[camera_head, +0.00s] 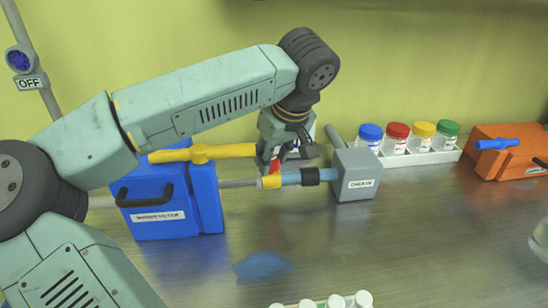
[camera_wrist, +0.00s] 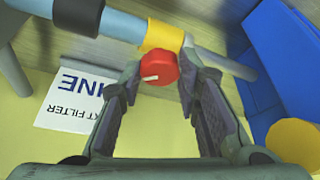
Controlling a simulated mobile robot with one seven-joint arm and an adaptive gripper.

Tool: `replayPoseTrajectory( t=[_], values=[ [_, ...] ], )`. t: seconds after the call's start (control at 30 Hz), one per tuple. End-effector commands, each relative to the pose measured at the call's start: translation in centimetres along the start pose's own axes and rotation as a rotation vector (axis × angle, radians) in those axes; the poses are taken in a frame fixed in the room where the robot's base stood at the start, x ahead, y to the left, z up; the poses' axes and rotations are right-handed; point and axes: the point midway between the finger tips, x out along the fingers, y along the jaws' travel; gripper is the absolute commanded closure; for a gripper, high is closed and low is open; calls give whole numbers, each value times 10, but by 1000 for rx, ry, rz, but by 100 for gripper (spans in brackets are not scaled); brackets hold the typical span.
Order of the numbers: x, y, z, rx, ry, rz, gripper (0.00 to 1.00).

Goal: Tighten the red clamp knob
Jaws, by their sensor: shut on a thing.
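The red clamp knob (camera_wrist: 158,70), with a white mark on its face, sits beside a yellow collar (camera_wrist: 163,36) on a pipe. My gripper (camera_wrist: 162,66) has a fingertip on either side of the knob and is shut on it. In the head view my gripper (camera_head: 281,156) reaches down to the pipe from above. A little red of the knob shows below it, just above the yellow collar (camera_head: 271,182). The fingers hide part of the knob there.
The pipe joins a blue box (camera_head: 205,205) with a yellow valve handle (camera_head: 215,152) to a grey drain box (camera_head: 357,183). A white rack (camera_head: 440,157) of coloured-lid jars and an orange box (camera_head: 500,165) stand right. Capped vials (camera_head: 335,301) are in front.

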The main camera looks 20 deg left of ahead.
Motion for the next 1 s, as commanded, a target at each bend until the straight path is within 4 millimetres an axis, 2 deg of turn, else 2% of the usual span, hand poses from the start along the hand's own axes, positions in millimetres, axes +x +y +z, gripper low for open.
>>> replayPoseTrajectory(
  t=[0.3,0.83,0.87,1.0],
  values=[
    [0,-1,0,104,-1,44,98],
    [0,-1,0,123,-1,51,98],
    [0,-1,0,123,-1,51,68],
    [0,-1,0,122,-1,50,58]
  ],
)
